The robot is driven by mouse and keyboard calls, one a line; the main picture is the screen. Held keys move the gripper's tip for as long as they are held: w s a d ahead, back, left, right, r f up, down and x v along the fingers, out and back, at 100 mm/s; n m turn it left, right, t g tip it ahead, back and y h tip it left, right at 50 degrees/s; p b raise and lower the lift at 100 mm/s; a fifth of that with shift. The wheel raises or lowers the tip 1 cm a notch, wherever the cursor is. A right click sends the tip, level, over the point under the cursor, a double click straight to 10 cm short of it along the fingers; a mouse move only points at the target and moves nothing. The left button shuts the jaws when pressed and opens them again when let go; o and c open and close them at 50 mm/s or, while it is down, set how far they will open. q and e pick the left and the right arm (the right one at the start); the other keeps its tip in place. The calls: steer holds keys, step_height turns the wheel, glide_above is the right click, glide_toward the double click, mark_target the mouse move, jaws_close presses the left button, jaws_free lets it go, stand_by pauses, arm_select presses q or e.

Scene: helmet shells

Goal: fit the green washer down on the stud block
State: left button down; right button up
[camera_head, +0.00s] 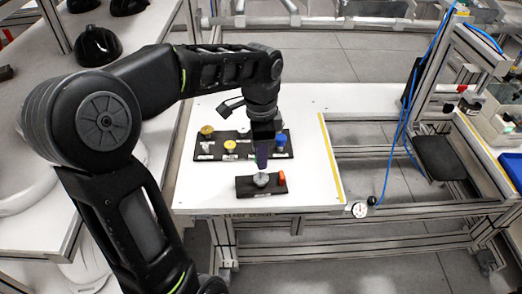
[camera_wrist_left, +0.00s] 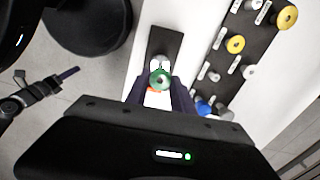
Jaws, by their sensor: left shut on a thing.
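The stud block (camera_head: 246,188) is a small black slab at the front of the white table, with a grey stud and an orange peg (camera_head: 282,176) on top. My left gripper (camera_head: 262,166) points down over its stud. The green washer (camera_wrist_left: 160,71) shows in the left wrist view between the two dark fingers, which are shut on it. It lies over the block (camera_wrist_left: 165,43); I cannot tell whether it touches the stud. In the head view the gripper hides it. My right gripper (camera_wrist_left: 68,74) seems to show at the left of the wrist view, its jaws unclear.
Just behind the block lies a longer black board (camera_head: 200,157) with yellow washers (camera_head: 230,145), a blue piece (camera_head: 282,139) and grey pegs. The white table (camera_head: 310,190) is clear to the right of the block. Black helmet shells (camera_head: 97,45) stand on the left bench.

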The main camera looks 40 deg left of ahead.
arm_select(q)
steer(key=shift+f+b, duration=0.8)
steer(key=shift+f, duration=0.75)
steer(key=shift+p, duration=0.35)
stand_by(0.5)
steer(key=shift+f+b, duration=1.15)
steer(key=shift+f, duration=0.5)
steer(key=shift+r, duration=0.2)
steer(key=shift+r+p, duration=1.2)
stand_by(1.4)
steer(key=shift+f+b, duration=0.4)
steer(key=shift+f, duration=0.65)
